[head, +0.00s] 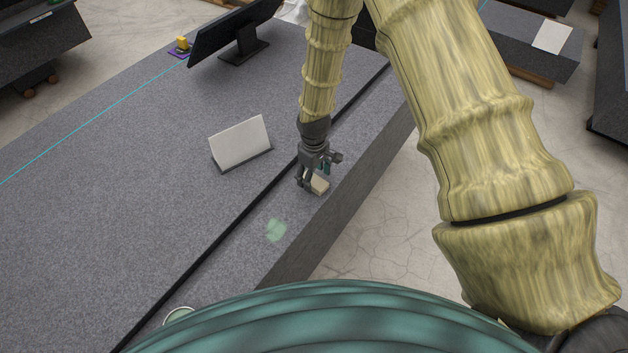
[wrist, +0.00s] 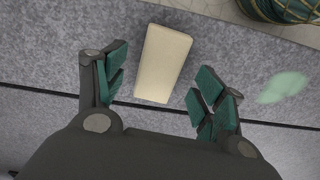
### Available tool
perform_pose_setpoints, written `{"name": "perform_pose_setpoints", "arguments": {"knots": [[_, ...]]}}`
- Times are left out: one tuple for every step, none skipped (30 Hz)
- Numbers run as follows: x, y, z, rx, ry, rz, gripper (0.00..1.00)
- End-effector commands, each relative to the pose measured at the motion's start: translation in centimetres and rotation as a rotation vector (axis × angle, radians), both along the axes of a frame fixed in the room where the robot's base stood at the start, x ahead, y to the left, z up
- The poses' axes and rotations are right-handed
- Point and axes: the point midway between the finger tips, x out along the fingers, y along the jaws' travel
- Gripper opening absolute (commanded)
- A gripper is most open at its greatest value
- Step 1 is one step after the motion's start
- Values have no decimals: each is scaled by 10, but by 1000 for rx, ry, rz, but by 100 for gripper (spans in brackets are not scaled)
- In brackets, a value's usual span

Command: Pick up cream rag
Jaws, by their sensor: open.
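The cream rag (head: 319,184) is a small pale folded block lying on the grey granite bed (head: 130,180) near its right edge. In the wrist view the rag (wrist: 163,63) lies slightly tilted, ahead of and between the fingers, with clear space on both sides. My gripper (head: 313,180) is open and empty, pointing down over the rag and partly hiding it in the head view. In the wrist view my gripper (wrist: 160,92) shows its green-padded fingers spread wide. I cannot tell the exact height of the fingertips above the bed.
A pale green patch (head: 276,230) lies on the bed nearer me. A white card on a stand (head: 240,143) and a dark monitor (head: 232,32) stand further left. A dark groove (head: 225,233) runs along the bed. The bed's right edge drops to the floor.

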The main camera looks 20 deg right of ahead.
Motion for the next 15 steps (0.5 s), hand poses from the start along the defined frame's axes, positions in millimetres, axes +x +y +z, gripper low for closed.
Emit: {"name": "perform_pose_setpoints", "arguments": {"knots": [[0,-1,-5,-1,2,0,70],[0,-1,-7,-1,2,0,70],[0,-1,-10,-1,1,0,70],[0,-1,-12,-1,1,0,70],[0,-1,-14,-1,-1,0,70],[0,-1,-16,-1,-1,0,70],[0,-1,-17,-1,-1,0,70],[0,-1,-18,-1,-1,0,70],[0,-1,-18,-1,-1,0,70],[0,-1,-19,-1,-1,0,70],[0,-1,-19,-1,-1,0,70],[0,-1,-19,-1,-1,0,70],[0,-1,-19,-1,-1,0,70],[0,-1,-19,-1,-1,0,70],[0,-1,-19,-1,-1,0,70]]}}
